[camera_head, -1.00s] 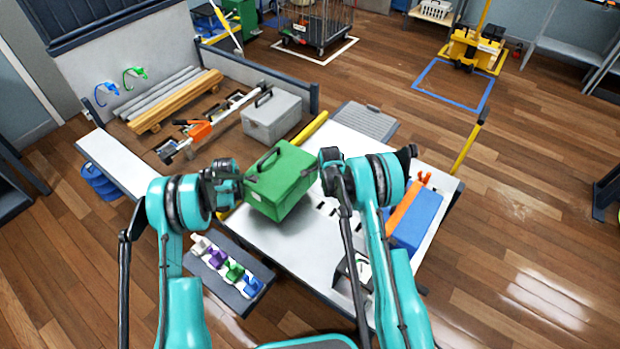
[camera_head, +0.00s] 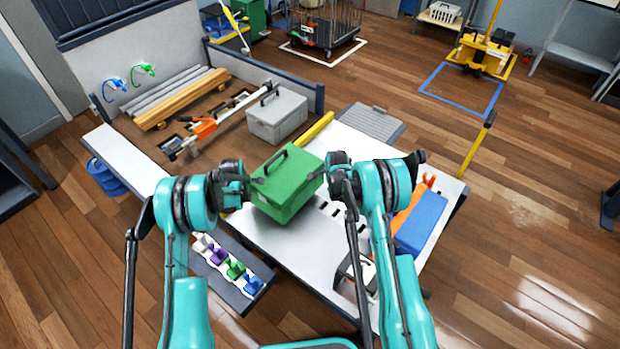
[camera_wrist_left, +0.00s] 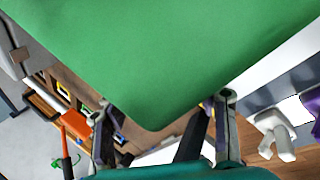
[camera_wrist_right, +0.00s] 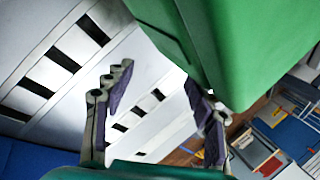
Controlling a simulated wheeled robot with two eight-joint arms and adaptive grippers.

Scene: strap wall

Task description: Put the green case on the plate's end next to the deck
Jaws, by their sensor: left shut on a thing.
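My left gripper (camera_head: 243,181) is shut on the case's left side; in the left wrist view the green case (camera_wrist_left: 160,60) hides much of the scene. My right gripper (camera_head: 330,172) is at the case's right side. In the right wrist view its fingers (camera_wrist_right: 155,105) are wide apart, one close beside the case.
A grey case (camera_head: 277,115), timber and pipes (camera_head: 180,98), and an orange-handled tool (camera_head: 205,128) lie on the deck. A blue box (camera_head: 422,222) stands on the plate's right. A strip of coloured clips (camera_head: 228,262) is at near left. A grey ribbed mat (camera_head: 370,122) lies beyond the plate.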

